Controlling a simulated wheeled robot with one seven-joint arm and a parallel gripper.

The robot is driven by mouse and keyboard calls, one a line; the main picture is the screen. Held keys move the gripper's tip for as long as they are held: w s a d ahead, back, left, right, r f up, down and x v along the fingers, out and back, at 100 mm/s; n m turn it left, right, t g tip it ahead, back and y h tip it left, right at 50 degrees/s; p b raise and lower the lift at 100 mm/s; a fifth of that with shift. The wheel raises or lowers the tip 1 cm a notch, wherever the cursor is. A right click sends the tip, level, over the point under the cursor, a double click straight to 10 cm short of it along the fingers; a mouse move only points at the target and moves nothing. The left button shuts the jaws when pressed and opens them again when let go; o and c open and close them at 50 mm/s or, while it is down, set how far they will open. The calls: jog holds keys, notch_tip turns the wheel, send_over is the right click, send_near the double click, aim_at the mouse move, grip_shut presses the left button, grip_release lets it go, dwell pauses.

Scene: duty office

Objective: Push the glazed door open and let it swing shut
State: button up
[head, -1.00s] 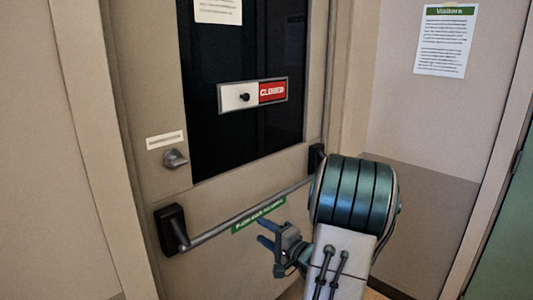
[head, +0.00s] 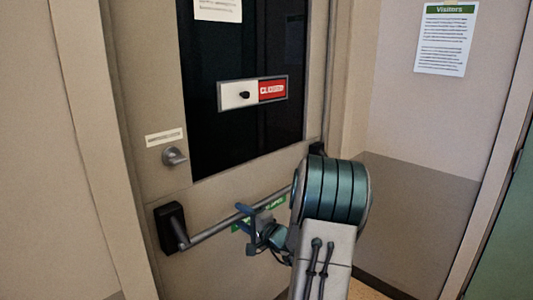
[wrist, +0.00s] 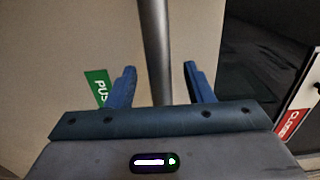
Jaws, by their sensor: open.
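The glazed door (head: 140,90) has a dark glass pane (head: 240,130) and stands shut in its frame as far as I can see. A grey push bar (head: 212,231) runs across its lower part from a black end bracket (head: 171,228). My gripper (head: 244,213) is open at the bar, near its middle. In the wrist view the bar (wrist: 153,45) runs in between the two blue fingers of my gripper (wrist: 158,78). I cannot tell whether they touch it. A green push label (wrist: 97,86) is beside the left finger, and my arm covers the bar's right part.
A round knob (head: 174,157) sits above the bar's left end. A red and white closed sign (head: 253,93) is on the glass. The wall with a visitors notice (head: 446,38) stands close on the right.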

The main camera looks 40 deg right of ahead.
jog(key=shift+w+a+f+b, duration=0.1)
jog(key=shift+w+f+b, duration=0.25)
jog(key=shift+w+b, duration=0.35)
jog(key=shift+w+a+f+b, duration=0.1)
jog(key=shift+w+f+b, duration=0.2)
jog(key=shift+w+b, duration=0.45)
jog(key=shift+w+f+b, duration=0.35)
jog(key=shift+w+b, duration=0.15)
jog(key=shift+w, duration=0.55)
